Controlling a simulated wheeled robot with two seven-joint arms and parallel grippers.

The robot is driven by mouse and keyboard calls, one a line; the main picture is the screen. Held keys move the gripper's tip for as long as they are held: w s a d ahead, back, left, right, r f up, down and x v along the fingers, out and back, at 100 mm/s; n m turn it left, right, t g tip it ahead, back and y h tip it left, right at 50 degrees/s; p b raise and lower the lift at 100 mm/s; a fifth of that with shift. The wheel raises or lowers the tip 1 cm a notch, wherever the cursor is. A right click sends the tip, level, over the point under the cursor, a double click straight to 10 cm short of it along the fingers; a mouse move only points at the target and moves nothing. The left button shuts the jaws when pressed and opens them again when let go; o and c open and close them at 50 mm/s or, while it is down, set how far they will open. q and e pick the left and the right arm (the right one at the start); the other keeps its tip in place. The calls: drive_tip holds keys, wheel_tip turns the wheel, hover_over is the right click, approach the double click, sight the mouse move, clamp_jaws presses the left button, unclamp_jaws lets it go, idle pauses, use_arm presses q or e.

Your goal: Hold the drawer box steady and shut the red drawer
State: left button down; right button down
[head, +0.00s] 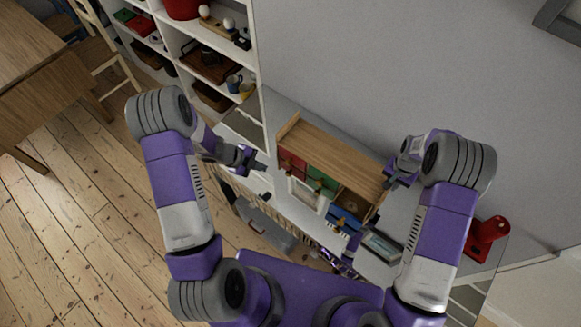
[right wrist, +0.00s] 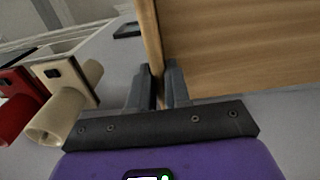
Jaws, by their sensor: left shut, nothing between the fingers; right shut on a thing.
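The wooden drawer box (head: 335,153) stands on a grey top against the wall, in the middle of the head view. The red drawer (head: 291,162) is at the left of its front, beside the green drawer (head: 321,181); how far out the red one stands is hard to tell. My left gripper (head: 262,164) is shut and empty, just left of the red drawer and apart from it. My right gripper (head: 388,181) is at the box's right end. In the right wrist view, its fingers (right wrist: 159,88) are shut on the edge of the box's wooden panel (right wrist: 210,40).
A pale frame-like piece (head: 303,194) and a blue piece (head: 345,218) are at the box's lower front. A red object (head: 487,238) stands at the far right. A shelf unit (head: 257,75) with crockery and trays rises left of the box.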

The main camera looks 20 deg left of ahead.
use_arm(q)
drive_tip(key=shift+s+a+r, duration=0.2)
drive_tip(key=shift+a+r, duration=0.1)
drive_tip(key=shift+r, duration=0.2)
use_arm(e)
drive_tip(key=c, duration=1)
unclamp_jaws()
